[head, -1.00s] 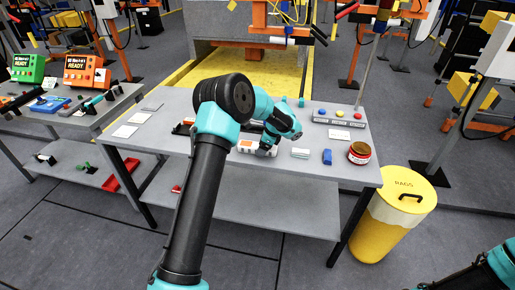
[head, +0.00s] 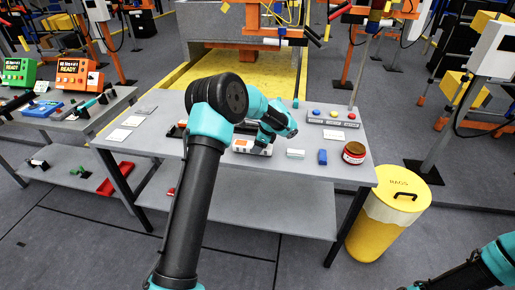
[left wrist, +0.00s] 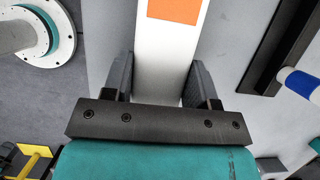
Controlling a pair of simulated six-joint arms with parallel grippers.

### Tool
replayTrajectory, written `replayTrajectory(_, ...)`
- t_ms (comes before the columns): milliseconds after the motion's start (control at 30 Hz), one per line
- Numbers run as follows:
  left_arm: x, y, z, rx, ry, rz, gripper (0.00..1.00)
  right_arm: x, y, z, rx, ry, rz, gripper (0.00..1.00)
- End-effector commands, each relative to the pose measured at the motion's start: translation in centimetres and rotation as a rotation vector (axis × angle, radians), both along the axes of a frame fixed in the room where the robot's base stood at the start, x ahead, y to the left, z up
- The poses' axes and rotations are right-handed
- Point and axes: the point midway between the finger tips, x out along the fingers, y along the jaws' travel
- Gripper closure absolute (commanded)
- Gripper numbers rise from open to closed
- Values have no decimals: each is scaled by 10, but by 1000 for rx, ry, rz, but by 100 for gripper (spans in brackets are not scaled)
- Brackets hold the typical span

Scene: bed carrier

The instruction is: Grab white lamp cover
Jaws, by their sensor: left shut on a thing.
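A long white piece with orange patches, which looks like the lamp cover (head: 240,146), is on the grey table (head: 215,168) near its middle. In the left wrist view the white cover (left wrist: 168,65) runs between the two dark fingers, with an orange patch at the top. My left gripper (head: 262,146) points down at the cover's right part, and its fingers (left wrist: 162,85) are shut on its sides. I cannot tell whether the cover is lifted off the table. My arm hides part of it. Only part of my right arm shows at lower right; its gripper is out of view.
A yellow rags bin (head: 390,220) stands beside the table. White cards lie at its left end.

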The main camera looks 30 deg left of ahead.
Motion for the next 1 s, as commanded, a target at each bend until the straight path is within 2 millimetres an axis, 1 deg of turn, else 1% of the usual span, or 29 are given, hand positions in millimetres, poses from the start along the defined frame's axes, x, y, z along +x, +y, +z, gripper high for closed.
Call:
replayTrajectory(33,0,0,7,1,-2,0,71,0,0,0,0,0,0,0)
replayTrajectory(167,1,0,22,1,-4,-1,71,0,0,0,0,0,0,0)
replayTrajectory(367,-19,-10,24,1,1,-2,71,0,0,0,0,0,0,0)
replayTrajectory(467,-32,-19,26,0,0,-2,71,0,0,0,0,0,0,0)
replayTrajectory(567,-49,-28,28,1,1,-3,71,0,0,0,0,0,0,0)
replayTrajectory(800,-97,-57,33,1,1,-4,71,0,0,0,0,0,0,0)
replayTrajectory(1000,-126,-74,36,1,0,-2,71,0,0,0,0,0,0,0)
